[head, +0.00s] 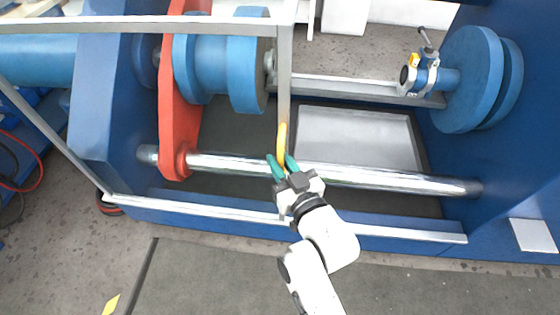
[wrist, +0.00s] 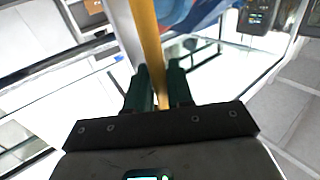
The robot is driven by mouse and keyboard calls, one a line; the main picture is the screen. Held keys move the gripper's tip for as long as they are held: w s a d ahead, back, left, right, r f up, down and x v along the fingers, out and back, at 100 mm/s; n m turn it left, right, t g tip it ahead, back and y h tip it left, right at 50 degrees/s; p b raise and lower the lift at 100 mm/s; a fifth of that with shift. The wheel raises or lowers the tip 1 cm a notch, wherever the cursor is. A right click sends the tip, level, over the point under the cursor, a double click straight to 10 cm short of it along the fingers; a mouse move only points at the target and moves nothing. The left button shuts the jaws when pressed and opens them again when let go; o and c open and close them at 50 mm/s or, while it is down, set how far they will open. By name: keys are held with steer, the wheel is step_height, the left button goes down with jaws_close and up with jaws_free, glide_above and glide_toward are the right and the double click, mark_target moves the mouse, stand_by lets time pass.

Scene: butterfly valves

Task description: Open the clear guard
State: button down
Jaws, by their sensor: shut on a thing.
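The clear guard (head: 284,75) shows as a light metal frame around see-through panel, covering the left part of the blue machine. A yellow handle (head: 282,136) runs along its right upright bar. My gripper (head: 280,160) has green fingertips on either side of the handle's lower part and is shut on it. In the wrist view the yellow handle (wrist: 148,40) passes between the green fingers (wrist: 158,72), beside a pale metal bar. The fingers hide the handle's lower end.
Behind the frame are a red lever (head: 180,110) and blue flanges (head: 212,65). A shiny horizontal rod (head: 390,180) crosses the machine. A valve with a clamp (head: 422,75) is at the right. Grey floor (head: 220,280) lies open in front.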

steer(key=c, duration=1.2)
jaws_free()
steer(key=shift+o, duration=0.2)
steer(key=b+v, duration=0.1)
steer(key=v, duration=0.9)
steer(key=shift+s+d, duration=0.2)
steer(key=shift+s, duration=0.15)
